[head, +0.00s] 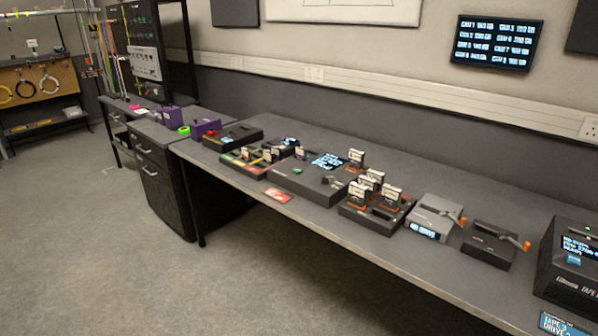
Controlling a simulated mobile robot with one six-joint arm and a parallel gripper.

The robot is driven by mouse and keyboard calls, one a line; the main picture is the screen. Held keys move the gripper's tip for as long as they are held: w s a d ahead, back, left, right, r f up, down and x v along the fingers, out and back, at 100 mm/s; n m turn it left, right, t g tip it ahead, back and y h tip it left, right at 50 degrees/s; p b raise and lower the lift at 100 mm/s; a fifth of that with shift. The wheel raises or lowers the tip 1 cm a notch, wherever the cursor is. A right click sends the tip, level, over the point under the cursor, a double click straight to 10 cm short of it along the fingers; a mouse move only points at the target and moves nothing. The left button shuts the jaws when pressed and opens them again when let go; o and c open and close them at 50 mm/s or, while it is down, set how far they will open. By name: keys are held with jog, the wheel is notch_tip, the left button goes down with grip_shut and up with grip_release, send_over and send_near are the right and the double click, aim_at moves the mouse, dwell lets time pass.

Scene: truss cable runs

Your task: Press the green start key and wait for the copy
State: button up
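A small green key (297,171) sits on the top face of a wide dark console (300,187) in the middle of the long bench. The console carries a lit screen (327,161) with text too small to read. Small upright cards or cartridges stand at the console's left side, and another upright one (356,158) stands at its back right. My gripper is not in view, and nothing is seen touching the green key.
The grey bench (420,265) runs along the wall. A cartridge rack (378,212), a grey drive (436,216), a dark box with an orange lever (489,244) and a tape unit (572,262) stand to the right. A red card (277,195) lies near the front edge. The floor in front is clear.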

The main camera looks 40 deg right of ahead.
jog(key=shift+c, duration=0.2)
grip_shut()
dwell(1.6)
